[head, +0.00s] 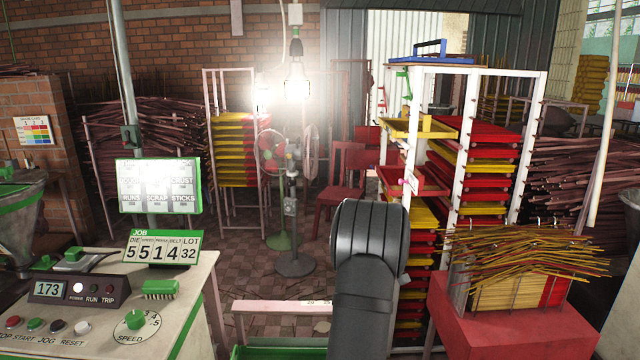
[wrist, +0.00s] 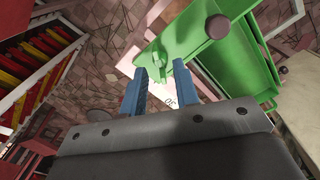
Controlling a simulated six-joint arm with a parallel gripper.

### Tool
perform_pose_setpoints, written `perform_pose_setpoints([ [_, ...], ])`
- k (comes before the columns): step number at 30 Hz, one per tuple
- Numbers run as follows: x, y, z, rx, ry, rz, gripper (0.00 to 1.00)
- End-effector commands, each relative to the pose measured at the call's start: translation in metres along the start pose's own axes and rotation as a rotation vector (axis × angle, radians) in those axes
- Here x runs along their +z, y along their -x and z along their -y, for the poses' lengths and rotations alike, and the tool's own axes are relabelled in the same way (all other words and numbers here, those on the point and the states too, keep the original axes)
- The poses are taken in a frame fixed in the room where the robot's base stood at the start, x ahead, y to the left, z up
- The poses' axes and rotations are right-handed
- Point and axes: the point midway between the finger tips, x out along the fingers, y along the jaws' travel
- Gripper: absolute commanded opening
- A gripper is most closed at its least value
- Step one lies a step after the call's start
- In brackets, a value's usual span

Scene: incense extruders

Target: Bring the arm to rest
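My gripper (wrist: 160,72) shows in the wrist view as two blue fingers with a clear gap between them. It is open, and I see nothing held in it. Behind the fingers are a green frame (wrist: 205,50) and a pale board with dark marks (wrist: 168,101); I cannot tell how far the fingertips are from them. In the head view a dark, rounded part of my arm stands upright at the lower middle, and the gripper is not seen there.
A control desk (head: 190,290) with a green-framed display stands at the left. A pale marked rail (head: 282,307) lies left of my arm. A tray rack (head: 412,150) stands close behind it, and a red block (head: 510,335) bearing a stick-filled bin (head: 490,287) stands at the right.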

Motion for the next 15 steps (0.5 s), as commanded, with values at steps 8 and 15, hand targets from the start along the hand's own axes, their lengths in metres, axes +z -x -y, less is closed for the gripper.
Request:
perform_pose_setpoints([
  [8,0.000,-0.017,0.000,0.001,0.000,0.000,0.28],
  [15,0.000,-0.017,0.000,0.001,-0.002,0.000,0.28],
])
